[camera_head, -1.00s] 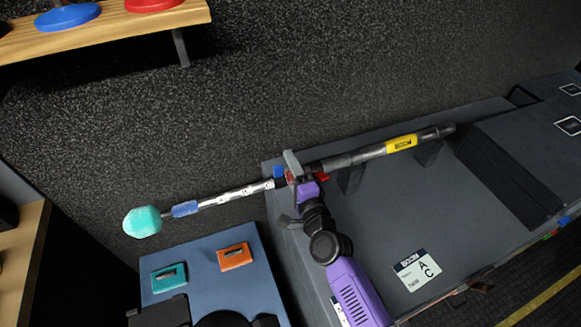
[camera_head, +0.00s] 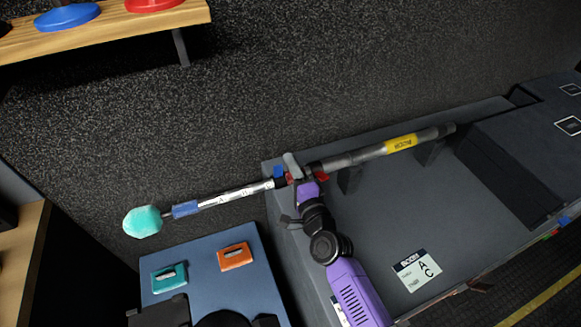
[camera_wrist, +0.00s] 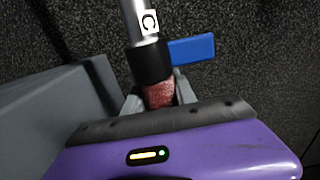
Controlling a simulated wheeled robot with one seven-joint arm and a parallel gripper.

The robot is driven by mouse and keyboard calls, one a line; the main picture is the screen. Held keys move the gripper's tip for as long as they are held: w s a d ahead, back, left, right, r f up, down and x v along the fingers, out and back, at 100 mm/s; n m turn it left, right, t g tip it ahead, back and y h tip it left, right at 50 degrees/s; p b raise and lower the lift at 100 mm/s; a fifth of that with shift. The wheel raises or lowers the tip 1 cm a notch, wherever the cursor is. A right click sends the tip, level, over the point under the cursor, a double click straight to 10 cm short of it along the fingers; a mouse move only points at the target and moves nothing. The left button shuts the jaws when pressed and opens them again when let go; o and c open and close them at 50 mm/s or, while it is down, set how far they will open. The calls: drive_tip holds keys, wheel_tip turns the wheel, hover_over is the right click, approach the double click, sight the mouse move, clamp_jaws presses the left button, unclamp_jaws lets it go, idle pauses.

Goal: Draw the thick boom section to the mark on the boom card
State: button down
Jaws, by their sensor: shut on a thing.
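The boom pole rests slantwise along the grey bench. Its dark thick tube (camera_head: 350,159) carries a yellow label (camera_head: 401,143). Its silver section (camera_head: 232,193) bears white letter marks and runs left to a blue sleeve (camera_head: 185,209) and a teal foam tip (camera_head: 142,221). My gripper (camera_head: 293,172) is shut on a red collar (camera_wrist: 158,95) of the pole, beside a blue tab (camera_wrist: 190,48). A letter C mark (camera_wrist: 149,22) shows on the silver tube past a black collar.
Dark supports (camera_head: 350,180) stand under the thick tube. A blue case (camera_head: 205,275) with teal and orange pieces lies at lower left. A wooden shelf (camera_head: 110,28) with coloured discs is at upper left. The bench around the card is clear.

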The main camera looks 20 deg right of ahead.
idle(0.8)
drive_tip(key=shift+a+p, duration=1.85)
drive_tip(key=shift+a, duration=0.6)
drive_tip(key=c, duration=1)
unclamp_jaws()
drive_tip(key=shift+s, duration=0.1)
drive_tip(key=shift+s, duration=3.8)
drive_tip(key=shift+s+f, duration=0.1)
